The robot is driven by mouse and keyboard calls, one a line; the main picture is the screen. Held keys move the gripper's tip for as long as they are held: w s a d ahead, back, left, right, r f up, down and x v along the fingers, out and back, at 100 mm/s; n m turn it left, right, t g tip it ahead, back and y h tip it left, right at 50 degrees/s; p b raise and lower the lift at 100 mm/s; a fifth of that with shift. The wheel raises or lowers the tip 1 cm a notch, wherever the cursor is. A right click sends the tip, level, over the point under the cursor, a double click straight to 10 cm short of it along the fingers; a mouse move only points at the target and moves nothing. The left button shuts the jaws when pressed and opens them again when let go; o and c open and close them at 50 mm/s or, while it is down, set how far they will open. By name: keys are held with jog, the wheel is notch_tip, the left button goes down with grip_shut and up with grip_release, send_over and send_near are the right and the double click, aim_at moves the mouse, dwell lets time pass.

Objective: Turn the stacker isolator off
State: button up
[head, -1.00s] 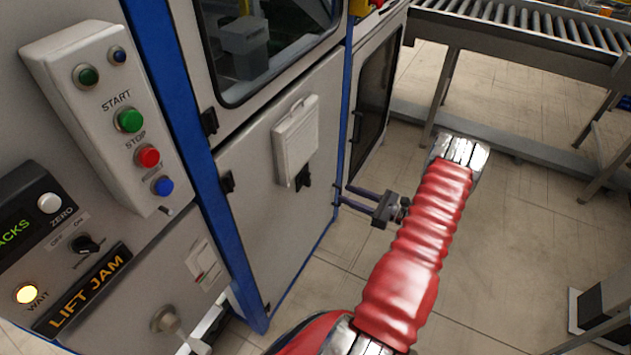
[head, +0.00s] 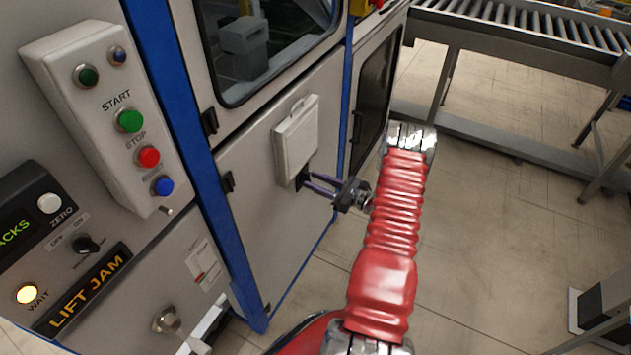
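A pale grey box (head: 297,128) is mounted on the cabinet door, with a black handle (head: 302,177) at its lower edge. It looks like the isolator, but I read no label on it. My gripper (head: 308,182) points left at the handle from the right, its two fingers apart. The fingertips overlap the handle in the picture; I cannot tell whether they touch it. The handle is partly hidden by the fingers. A separate black OFF/ON knob (head: 86,244) is on the left panel, away from my gripper.
A control box (head: 113,150) with START and STOP buttons is at the left, above a LIFT JAM sign (head: 92,290) and a lit WAIT lamp (head: 27,293). A blue post (head: 190,160) stands beside the door. A roller conveyor (head: 530,40) is at the back right. Open floor lies right of my arm.

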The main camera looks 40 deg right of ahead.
jog(key=shift+w, duration=0.25)
jog(key=shift+c, duration=0.6)
jog(key=c, duration=0.7)
grip_shut()
